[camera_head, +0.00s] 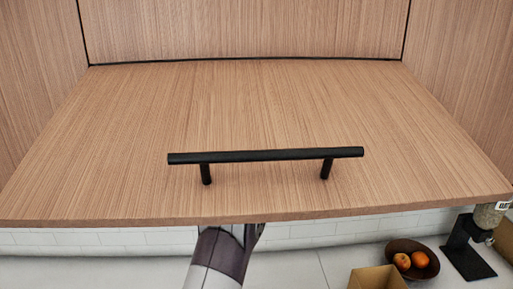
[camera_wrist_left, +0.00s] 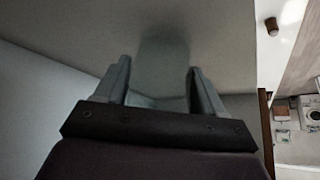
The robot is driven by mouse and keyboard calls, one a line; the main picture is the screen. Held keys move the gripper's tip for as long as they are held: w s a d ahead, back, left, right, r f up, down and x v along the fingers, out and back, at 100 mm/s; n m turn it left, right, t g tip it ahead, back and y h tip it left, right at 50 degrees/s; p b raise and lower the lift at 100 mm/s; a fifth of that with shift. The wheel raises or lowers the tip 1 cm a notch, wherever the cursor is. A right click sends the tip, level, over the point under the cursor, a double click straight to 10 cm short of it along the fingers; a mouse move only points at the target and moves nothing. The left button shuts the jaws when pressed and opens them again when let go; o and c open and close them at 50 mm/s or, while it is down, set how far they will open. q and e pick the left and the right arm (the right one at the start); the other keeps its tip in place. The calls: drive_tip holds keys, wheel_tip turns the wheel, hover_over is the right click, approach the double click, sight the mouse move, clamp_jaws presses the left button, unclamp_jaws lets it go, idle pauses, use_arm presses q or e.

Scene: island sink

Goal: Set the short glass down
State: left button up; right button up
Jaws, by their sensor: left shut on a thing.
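The short glass (camera_wrist_left: 164,48) is a faint, see-through grey shape in the left wrist view, between the two fingers of my left gripper (camera_wrist_left: 158,76). The gripper is shut on it. Its outline is dim against the pale surfaces around it, and I cannot tell whether its base touches anything. In the head view an arm of mine rises from the bottom middle and passes behind the wooden panel, which hides its gripper and the glass. My right gripper is in neither view.
A wooden cabinet panel (camera_head: 270,110) with a black bar handle (camera_head: 265,156) fills most of the head view. Below it at right are a bowl (camera_head: 428,265) with orange fruit, a wooden box (camera_head: 377,278) and a black-based dispenser (camera_head: 465,250) on a pale counter.

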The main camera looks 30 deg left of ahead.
use_arm(q)
drive_tip(key=w+d+p, duration=0.2)
drive_tip(key=d, duration=0.1)
drive_tip(key=shift+w+d+r+p, duration=0.1)
drive_tip(key=shift+w+r+p, duration=0.15)
drive_tip(key=shift+r+p, duration=0.15)
wheel_tip(320, 180, down, 3)
drive_tip(key=shift+r+b, duration=0.2)
drive_tip(key=shift+b, duration=1)
drive_tip(key=shift+s+a, duration=0.1)
drive_tip(key=shift+a, duration=0.3)
drive_tip(key=shift+d+f, duration=0.1)
drive_tip(key=shift+d, duration=0.05)
drive_tip(key=o, duration=1.2)
drive_tip(key=shift+d, duration=0.1)
drive_tip(key=shift+c, duration=0.2)
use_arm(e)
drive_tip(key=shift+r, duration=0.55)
